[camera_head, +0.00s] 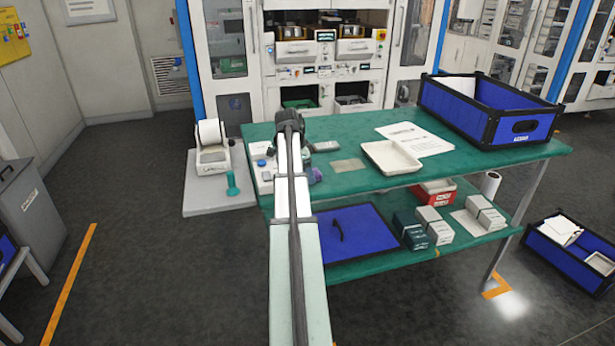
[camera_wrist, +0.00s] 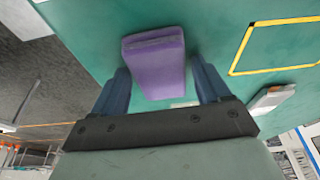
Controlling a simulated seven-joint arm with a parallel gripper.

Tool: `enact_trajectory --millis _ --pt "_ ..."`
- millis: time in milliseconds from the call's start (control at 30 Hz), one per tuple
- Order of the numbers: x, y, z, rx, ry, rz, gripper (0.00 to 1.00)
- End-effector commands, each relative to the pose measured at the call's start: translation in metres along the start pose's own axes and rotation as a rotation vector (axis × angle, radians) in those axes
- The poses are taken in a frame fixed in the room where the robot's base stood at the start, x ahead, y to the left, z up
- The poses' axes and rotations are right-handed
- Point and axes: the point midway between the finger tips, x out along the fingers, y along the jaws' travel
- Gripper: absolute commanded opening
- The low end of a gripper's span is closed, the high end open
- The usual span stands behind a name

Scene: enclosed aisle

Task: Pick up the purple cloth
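The purple cloth (camera_wrist: 157,65) is a folded, block-like bundle in the wrist view, on the green table surface. In the head view only a small purple patch (camera_head: 316,174) shows beside my arm at the table's left end. My gripper (camera_wrist: 163,80) is open, its two blue-grey fingers on either side of the cloth's near part. A gap shows at the right finger; I cannot tell whether the left finger touches the cloth. In the head view my arm hides the fingers.
The green table (camera_head: 470,165) carries a white tray (camera_head: 391,158), papers (camera_head: 425,137) and a blue crate (camera_head: 490,108) to the right. A label printer (camera_head: 212,147) stands to the left. The lower shelf holds several boxes and a blue panel (camera_head: 357,232).

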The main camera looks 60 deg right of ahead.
Motion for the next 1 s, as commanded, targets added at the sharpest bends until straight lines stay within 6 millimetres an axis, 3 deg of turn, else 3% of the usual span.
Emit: enact_trajectory --millis 467,767,1000 --pt "0.0 0.0 0.0 0.0 -0.001 0.0 0.3" --pt "-0.002 0.0 -0.001 0.0 -0.001 0.0 0.3" --pt "-0.031 -0.001 -0.01 0.0 0.0 -0.002 0.3"
